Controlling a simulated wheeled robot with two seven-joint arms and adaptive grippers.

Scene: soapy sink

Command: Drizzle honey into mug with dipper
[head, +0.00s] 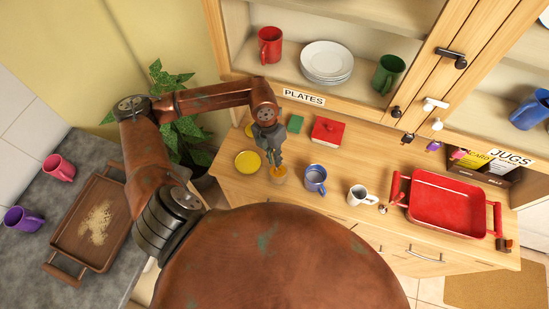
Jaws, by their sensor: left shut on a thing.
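My left gripper (273,155) points down over a small pot with an orange-yellow inside (278,176) on the wooden counter. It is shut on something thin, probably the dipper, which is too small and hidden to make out. The lower end seems to be at or in the pot's mouth; I cannot tell which. A blue mug with a pale inside (315,179) stands upright just right of the pot. A white mug (360,196) stands further right. My right gripper is not in view.
A yellow dish (247,162) lies left of the pot. A red tray (447,202) fills the counter's right. A shelf with plates (327,61) rises behind; a plant (175,115) stands left.

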